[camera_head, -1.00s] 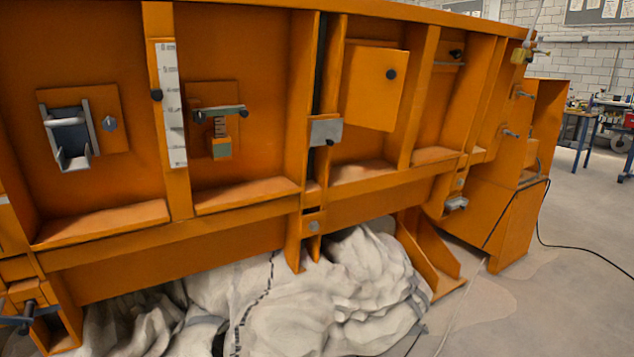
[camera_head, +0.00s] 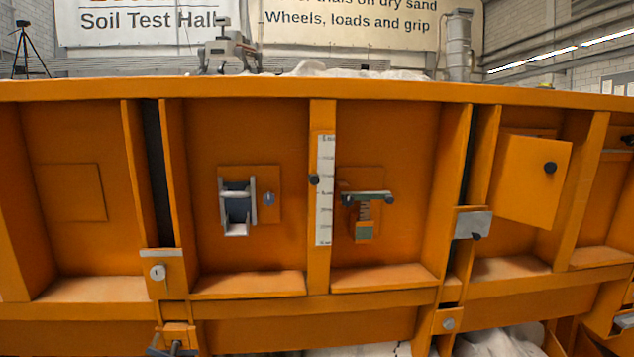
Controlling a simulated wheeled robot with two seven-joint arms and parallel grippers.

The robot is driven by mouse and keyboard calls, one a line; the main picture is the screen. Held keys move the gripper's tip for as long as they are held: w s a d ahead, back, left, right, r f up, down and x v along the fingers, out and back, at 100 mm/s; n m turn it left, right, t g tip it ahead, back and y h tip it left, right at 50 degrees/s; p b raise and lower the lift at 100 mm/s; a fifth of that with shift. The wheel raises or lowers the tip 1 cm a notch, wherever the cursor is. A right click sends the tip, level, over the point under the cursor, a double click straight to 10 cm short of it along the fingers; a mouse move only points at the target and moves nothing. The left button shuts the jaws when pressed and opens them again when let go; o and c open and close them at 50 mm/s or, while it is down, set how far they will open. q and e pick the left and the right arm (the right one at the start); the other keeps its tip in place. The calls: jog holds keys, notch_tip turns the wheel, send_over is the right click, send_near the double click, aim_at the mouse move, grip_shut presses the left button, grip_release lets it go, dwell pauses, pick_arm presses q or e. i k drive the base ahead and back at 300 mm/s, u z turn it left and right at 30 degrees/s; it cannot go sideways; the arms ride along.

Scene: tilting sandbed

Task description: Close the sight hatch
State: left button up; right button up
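The likely sight hatch is a flat orange plate (camera_head: 532,182) with a black knob (camera_head: 550,168) near its upper right. It is at the right of the head view, in a bay of the orange sandbed wall (camera_head: 250,313). The plate looks skewed against the wall and seems to stand out from it, ajar. A strip of another orange panel shows above its top edge. Its hinge and any opening behind it are hidden. Neither of my grippers is in view.
A steel bracket (camera_head: 473,224) is on the post left of the plate. A white scale (camera_head: 325,190), a clamp with a grey bar (camera_head: 367,197) and a grey roller bracket (camera_head: 238,208) are further left. White sacks (camera_head: 500,342) lie below.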

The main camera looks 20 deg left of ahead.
aim_at(528, 174)
jog(key=u, duration=0.95)
jog(key=i, duration=1.7)
jog(key=z, duration=0.85)
